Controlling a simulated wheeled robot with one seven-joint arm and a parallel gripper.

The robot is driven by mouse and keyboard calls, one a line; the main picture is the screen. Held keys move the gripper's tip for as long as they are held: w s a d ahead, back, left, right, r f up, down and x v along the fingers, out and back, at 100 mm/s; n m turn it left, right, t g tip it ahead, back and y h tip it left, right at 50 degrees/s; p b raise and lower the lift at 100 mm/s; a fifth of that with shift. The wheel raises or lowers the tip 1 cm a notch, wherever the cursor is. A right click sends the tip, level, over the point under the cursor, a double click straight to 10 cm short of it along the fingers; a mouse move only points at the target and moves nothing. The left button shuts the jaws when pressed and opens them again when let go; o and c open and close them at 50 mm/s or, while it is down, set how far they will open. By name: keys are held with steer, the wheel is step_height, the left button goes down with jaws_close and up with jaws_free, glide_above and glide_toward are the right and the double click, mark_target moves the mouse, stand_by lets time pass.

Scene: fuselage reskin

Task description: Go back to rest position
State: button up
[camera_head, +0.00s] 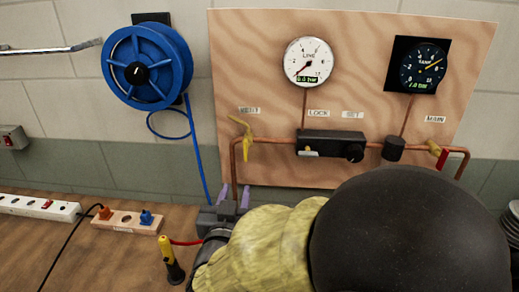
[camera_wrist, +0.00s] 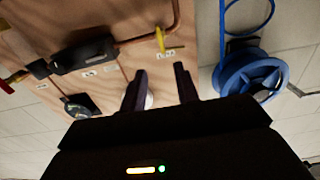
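My gripper (camera_head: 234,193) is at the lower middle of the head view, its two purple fingers pointing up in front of the wooden panel's lower edge. In the wrist view my gripper (camera_wrist: 161,80) shows two dark fingers apart, with nothing held between them. The wrist picture looks upside down. The wooden panel (camera_head: 250,60) and the yellow vent handle (camera_head: 240,127) are above the fingers in the head view. The handle also shows beyond the fingers in the wrist view (camera_wrist: 160,40). My yellow and black arm hides the lower right of the head view.
The panel carries a white line gauge (camera_head: 308,62), a dark tank gauge (camera_head: 423,65), a black regulator (camera_head: 330,145) and a red main handle (camera_head: 442,158). A blue hose reel (camera_head: 148,66) hangs left. A power strip (camera_head: 38,208) and yellow-black tool (camera_head: 170,260) are on the bench (camera_head: 60,250).

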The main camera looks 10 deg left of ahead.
steer(key=w+d+f+n+g+y+p, duration=0.1)
steer(key=w+d+f+g, duration=0.1)
steer(key=d+f+g, duration=0.25)
steer(key=w+d+f+g+p, duration=0.1)
steer(key=w+d+f+g, duration=0.2)
steer(key=d, duration=0.3)
steer(key=s+d+f+g+h+p, duration=0.1)
steer(key=s+d+f+g, duration=0.1)
steer(key=s+d+g, duration=0.2)
steer(key=s+d+f+m+g+h+p, duration=0.1)
steer(key=s+d+f+g, duration=0.2)
steer(key=s+d, duration=0.5)
steer(key=d+g, duration=0.1)
steer(key=d, duration=0.4)
steer(key=shift+f, duration=0.2)
